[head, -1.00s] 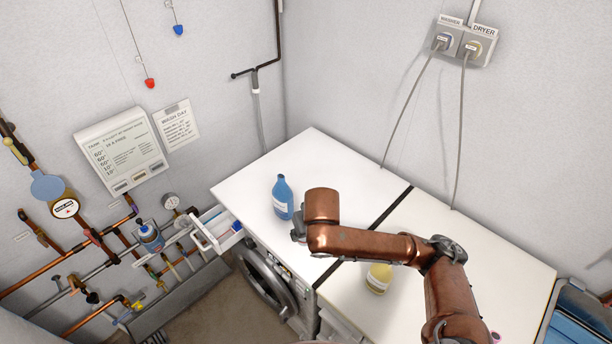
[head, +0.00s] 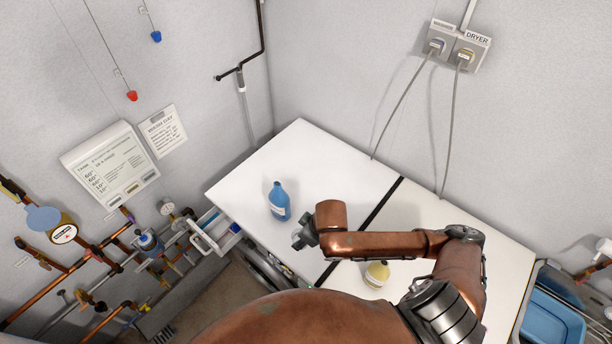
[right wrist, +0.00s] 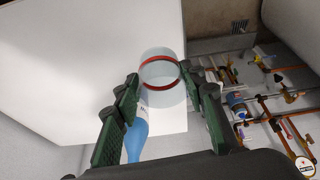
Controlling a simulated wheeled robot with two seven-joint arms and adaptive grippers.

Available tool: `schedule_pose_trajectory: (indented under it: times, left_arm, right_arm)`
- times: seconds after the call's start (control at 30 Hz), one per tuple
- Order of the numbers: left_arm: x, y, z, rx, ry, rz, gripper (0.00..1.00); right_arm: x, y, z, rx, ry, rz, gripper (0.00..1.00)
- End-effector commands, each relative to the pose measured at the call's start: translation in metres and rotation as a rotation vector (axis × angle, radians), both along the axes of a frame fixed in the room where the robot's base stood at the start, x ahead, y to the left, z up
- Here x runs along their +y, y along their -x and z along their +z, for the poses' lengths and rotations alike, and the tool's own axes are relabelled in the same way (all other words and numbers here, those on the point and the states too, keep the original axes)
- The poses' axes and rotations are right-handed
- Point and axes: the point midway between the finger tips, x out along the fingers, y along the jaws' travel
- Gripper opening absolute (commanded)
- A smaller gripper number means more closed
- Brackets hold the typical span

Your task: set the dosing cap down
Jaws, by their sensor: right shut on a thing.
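The dosing cap (right wrist: 164,94), a clear cylinder with a red ring, is between the green fingers of my right gripper (right wrist: 163,92), shut on it. In the head view the right gripper (head: 303,236) is above the left half of the white top, just right of and nearer than the blue bottle (head: 279,203). The cap cannot be made out there. The bottle stands upright; in the right wrist view it shows (right wrist: 136,138) beyond the cap, partly behind the left finger. My left gripper is out of view.
The white worktop (head: 300,150) has free room behind and left of the bottle. A yellow container (head: 377,273) stands on the right half, past the dark seam. An open drawer (head: 213,232) juts out at the front left. Pipes line the left wall.

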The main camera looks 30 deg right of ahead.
Motion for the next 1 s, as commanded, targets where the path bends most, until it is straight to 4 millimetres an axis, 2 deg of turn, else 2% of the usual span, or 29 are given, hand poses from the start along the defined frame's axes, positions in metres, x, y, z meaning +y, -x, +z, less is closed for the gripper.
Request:
schedule_pose_trajectory:
  times: [0.03,0.1,0.2,0.3,0.4,0.53,0.7,0.87,1.0]
  left_arm:
    - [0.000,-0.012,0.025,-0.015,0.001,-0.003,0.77]
    - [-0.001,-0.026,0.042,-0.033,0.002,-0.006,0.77]
    - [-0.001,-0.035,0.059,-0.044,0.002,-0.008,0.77]
    - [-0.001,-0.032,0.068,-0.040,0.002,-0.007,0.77]
    - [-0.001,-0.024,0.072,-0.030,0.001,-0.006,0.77]
    - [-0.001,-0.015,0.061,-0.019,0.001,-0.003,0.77]
    - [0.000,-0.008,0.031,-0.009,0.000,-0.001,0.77]
    - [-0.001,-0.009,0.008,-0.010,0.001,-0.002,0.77]
    - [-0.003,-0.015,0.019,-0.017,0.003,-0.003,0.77]
  right_arm:
    - [-0.002,0.019,0.010,0.009,-0.001,0.047,0.24]
    - [-0.001,0.039,0.010,0.007,-0.004,0.117,0.24]
    - [0.002,0.062,0.012,0.001,-0.011,0.201,0.24]
    - [0.005,0.079,0.014,-0.005,-0.018,0.261,0.24]
    - [0.006,0.088,0.014,-0.011,-0.020,0.295,0.24]
    - [0.003,0.085,0.007,-0.015,-0.020,0.310,0.24]
    - [-0.008,0.067,-0.007,-0.017,-0.018,0.310,0.24]
    - [-0.017,0.051,-0.014,-0.017,-0.018,0.309,0.24]
    - [-0.032,0.027,-0.020,-0.013,-0.020,0.305,0.24]
